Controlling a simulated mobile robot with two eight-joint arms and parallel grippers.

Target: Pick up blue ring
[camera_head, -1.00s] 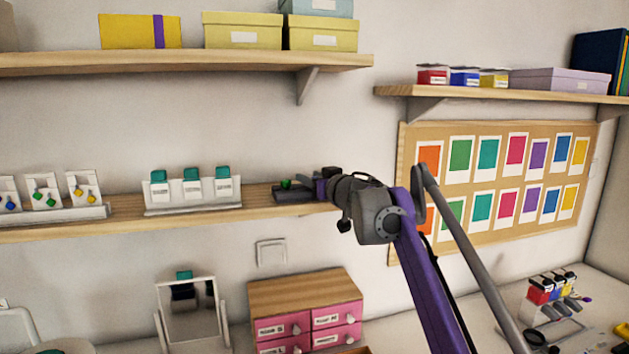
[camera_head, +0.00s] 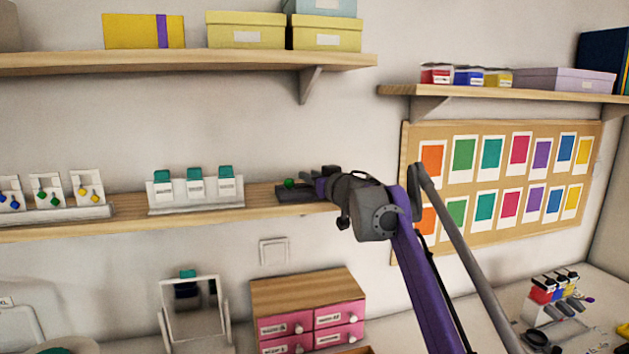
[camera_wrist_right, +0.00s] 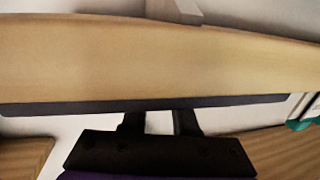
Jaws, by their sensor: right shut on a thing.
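My right gripper (camera_head: 318,182) reaches in from the right to a dark tray (camera_head: 290,195) on the middle shelf. It also shows in the right wrist view (camera_wrist_right: 160,120), where its two dark fingers stand close to the dark tray edge (camera_wrist_right: 60,108). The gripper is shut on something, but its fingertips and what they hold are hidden. I cannot make out the blue ring in either view. A small round green thing (camera_head: 290,183) shows at the tray, just left of the gripper. My left gripper is not in view.
A white stand with teal-topped cards (camera_head: 195,208) is left of the tray on the shelf (camera_head: 262,194). Earring cards (camera_head: 45,191) stand farther left. The upper shelf (camera_head: 190,64) holds yellow boxes. Pink drawers (camera_head: 340,318) and a mirror (camera_head: 192,308) stand below.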

